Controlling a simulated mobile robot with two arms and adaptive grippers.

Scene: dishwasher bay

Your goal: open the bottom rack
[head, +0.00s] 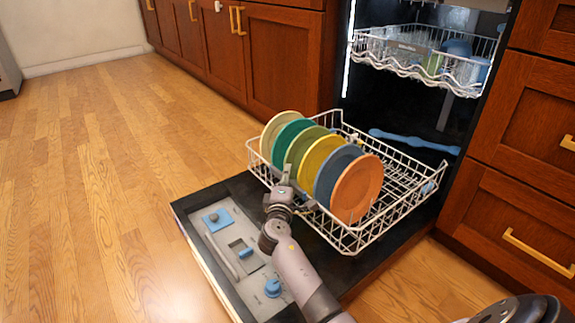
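The bottom rack (409,211) is a white wire basket. It sits well out of the dishwasher, over the lowered door (215,188). Several coloured plates stand upright in it in a row, from a cream one (270,128) at the left to an orange one (357,188) at the right. My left gripper (287,180) is at the rack's front side, close to the wires and in front of the plates. Whether its fingers are open, shut or around a wire is too small to tell. My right gripper is not in view.
The upper rack (405,58) holds a few dishes and sits inside the dishwasher above. A blue spray arm (414,141) lies at the back of the tub. Wooden cabinets (285,60) and drawers (515,185) flank the opening. The wooden floor (90,150) at left is clear.

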